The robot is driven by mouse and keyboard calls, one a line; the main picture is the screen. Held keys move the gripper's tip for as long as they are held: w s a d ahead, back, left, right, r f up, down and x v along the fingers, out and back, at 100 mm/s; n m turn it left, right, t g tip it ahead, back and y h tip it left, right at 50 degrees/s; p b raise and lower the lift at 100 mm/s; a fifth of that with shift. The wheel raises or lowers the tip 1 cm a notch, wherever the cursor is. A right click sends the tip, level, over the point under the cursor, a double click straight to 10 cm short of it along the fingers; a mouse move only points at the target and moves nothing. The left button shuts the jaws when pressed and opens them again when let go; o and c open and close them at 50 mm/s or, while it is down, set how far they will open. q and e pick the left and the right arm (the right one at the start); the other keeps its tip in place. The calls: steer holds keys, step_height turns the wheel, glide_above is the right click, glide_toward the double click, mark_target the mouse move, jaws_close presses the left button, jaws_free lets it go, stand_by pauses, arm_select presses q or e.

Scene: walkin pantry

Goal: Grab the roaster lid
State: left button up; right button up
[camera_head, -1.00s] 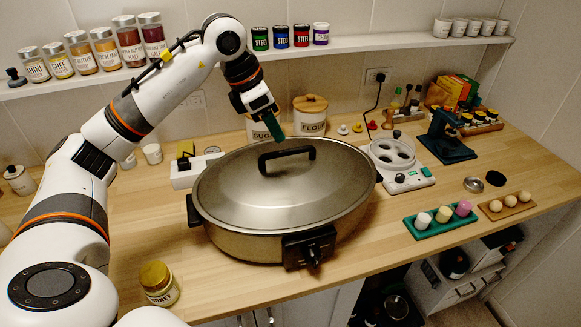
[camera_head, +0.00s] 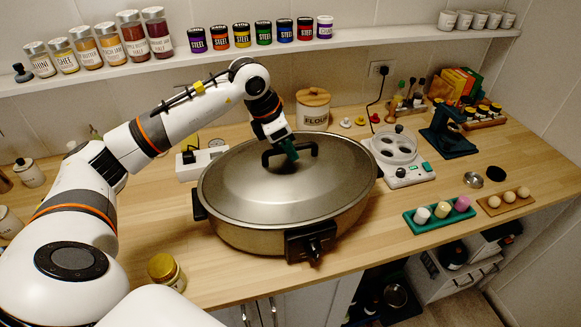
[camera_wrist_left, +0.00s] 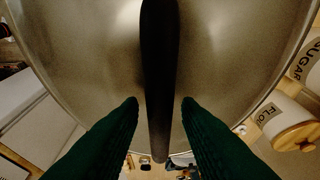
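The roaster lid (camera_head: 262,190) is a wide, shiny metal dome lying on the roaster (camera_head: 255,237) on the wooden counter. Its black handle (camera_head: 312,150) arches over the top. In the left wrist view the handle (camera_wrist_left: 159,80) runs down the middle, over the lid's metal surface (camera_wrist_left: 90,60). My left gripper (camera_head: 290,152) is at the handle in the head view. In the left wrist view its two green fingers (camera_wrist_left: 160,104) are apart, one on each side of the handle, with gaps showing. My right gripper is not in view.
An egg cooker (camera_head: 398,150) stands right of the roaster, a flour canister (camera_head: 313,112) behind it. A honey jar (camera_head: 166,271) is near the front edge. A shelf (camera_head: 200,52) with jars runs along the wall.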

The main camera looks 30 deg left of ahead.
arm_select(q)
jaws_close()
steer(key=shift+r, duration=0.15)
stand_by(1.0)
